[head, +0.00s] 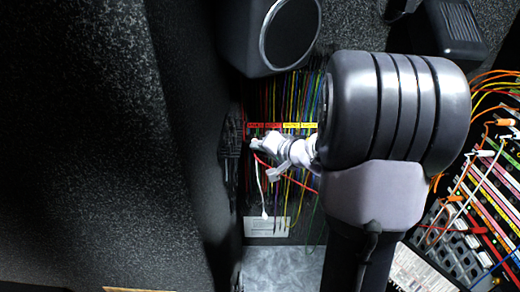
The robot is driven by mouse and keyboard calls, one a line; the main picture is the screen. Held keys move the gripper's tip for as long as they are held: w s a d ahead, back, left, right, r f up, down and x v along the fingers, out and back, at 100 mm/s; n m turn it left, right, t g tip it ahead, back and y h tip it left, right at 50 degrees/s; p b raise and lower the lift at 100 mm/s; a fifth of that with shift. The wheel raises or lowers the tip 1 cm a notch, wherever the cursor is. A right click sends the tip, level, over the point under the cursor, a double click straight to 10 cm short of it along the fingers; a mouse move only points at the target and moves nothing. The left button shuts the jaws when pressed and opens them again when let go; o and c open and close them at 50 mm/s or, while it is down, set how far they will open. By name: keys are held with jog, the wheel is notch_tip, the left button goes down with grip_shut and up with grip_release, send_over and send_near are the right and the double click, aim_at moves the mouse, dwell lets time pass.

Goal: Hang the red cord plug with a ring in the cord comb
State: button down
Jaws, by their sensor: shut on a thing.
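The cord comb (292,126) is at the centre of the head view, with red and yellow labels along it and many coloured cords hanging there. My gripper (257,146) is small and pale, at the left end of the comb, in front of the hanging cords. It is shut on the red cord plug, which is mostly hidden by the fingers. A red cord (300,184) runs from just below the fingertips down to the right. I cannot make out the ring, or whether the plug touches the comb.
My arm covers the right of the comb. A dark speaker (283,35) is above, a dark textured wall (100,130) at left. A patch panel (480,215) with many cords is at right. A white cord (262,195) dangles below my gripper, near a pale plate (266,226).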

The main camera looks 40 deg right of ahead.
aim_at(257, 140)
jog(key=w+d+p, duration=0.2)
jog(key=w, duration=0.1)
jog(key=shift+w+d, duration=0.2)
jog(key=shift+d, duration=0.05)
notch_tip(257, 140, down, 3)
jog(key=shift+w+d+r+b, duration=0.1)
jog(key=shift+w+b, duration=0.05)
jog(key=shift+b, duration=0.45)
jog(key=shift+w+p, duration=0.1)
jog(key=shift+p, duration=0.4)
jog(key=shift+d+f, duration=0.1)
jog(key=shift+f, duration=0.1)
dwell(0.3)
jog(key=shift+c, duration=1)
grip_release()
